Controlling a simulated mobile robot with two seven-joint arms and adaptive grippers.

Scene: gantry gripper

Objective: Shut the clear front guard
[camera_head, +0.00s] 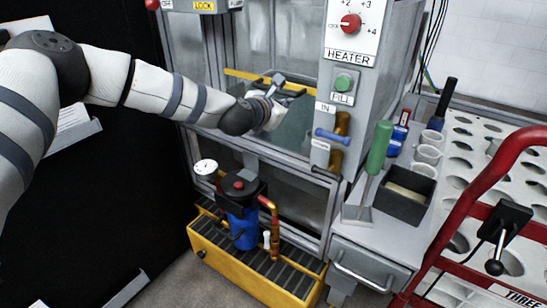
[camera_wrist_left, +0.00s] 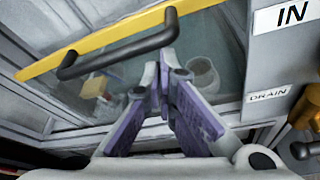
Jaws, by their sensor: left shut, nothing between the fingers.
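The clear front guard has a yellow bar (camera_head: 240,75) across the front of the grey cabinet, about midway up its opening. In the left wrist view the yellow bar (camera_wrist_left: 100,47) slopes up to the right, with a black handle (camera_wrist_left: 118,50) on it. My left gripper (camera_head: 279,80) is in front of the guard, near the bar. It also shows in the left wrist view (camera_wrist_left: 158,72), its fingertips together just below the handle, with nothing between them. I cannot tell whether the tips touch the handle. My right gripper is out of view.
The heater knob (camera_head: 351,23) and green fill button (camera_head: 344,83) are on the column to the right. Below stand a blue pump (camera_head: 243,229) and a yellow tray (camera_head: 205,252). A side bench holds a green-handled scraper (camera_head: 379,147) and a black bin (camera_head: 405,205). A red frame (camera_head: 463,212) is at far right.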

